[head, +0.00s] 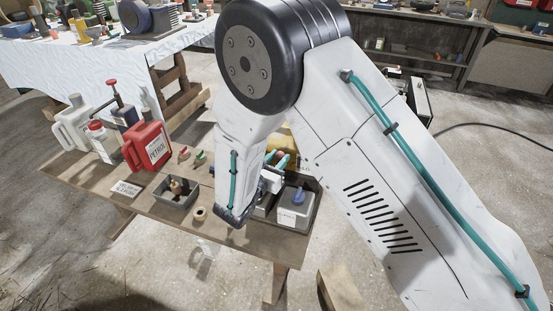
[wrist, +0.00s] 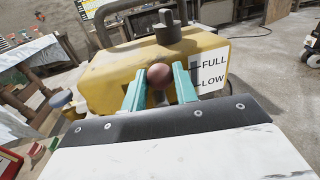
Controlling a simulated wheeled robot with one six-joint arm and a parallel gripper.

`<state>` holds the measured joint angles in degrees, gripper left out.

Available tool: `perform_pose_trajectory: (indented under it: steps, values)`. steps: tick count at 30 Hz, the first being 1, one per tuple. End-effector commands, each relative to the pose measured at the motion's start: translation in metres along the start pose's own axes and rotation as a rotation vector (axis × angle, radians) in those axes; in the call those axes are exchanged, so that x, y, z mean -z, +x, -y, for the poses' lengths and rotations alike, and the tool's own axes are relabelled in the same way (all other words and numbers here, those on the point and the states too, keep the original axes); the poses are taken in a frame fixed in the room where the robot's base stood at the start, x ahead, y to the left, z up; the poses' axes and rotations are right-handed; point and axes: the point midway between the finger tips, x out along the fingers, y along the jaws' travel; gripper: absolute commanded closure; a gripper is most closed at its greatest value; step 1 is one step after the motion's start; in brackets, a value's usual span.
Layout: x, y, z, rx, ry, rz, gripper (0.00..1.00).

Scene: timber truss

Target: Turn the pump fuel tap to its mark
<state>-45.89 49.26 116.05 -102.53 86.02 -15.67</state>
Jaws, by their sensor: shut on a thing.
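The yellow pump tank (wrist: 110,75) fills the middle of the wrist view, with a dark cap (wrist: 167,30) on top. A round brown knob (wrist: 160,76), apparently the fuel tap, is at its near face. My gripper (wrist: 158,82) has its teal fingers on either side of this knob and is shut on it. A white label (wrist: 209,72) reading FULL and LOW, with dark lines, is just right of the fingers. I cannot tell which mark belongs to the tap. In the head view my arm mostly hides the yellow tank (head: 286,136), and my gripper (head: 279,158) shows beside it.
A dark tube frame (wrist: 112,22) rises behind the tank. Open concrete floor lies beyond.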

Motion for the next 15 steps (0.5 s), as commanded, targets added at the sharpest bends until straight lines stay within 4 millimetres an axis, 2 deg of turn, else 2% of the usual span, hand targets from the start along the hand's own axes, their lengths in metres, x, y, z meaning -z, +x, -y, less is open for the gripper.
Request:
perform_pose_trajectory:
  steps: [15]
  values:
    - [0.007,0.004,0.019,-0.004,0.413,-0.082,0.94]
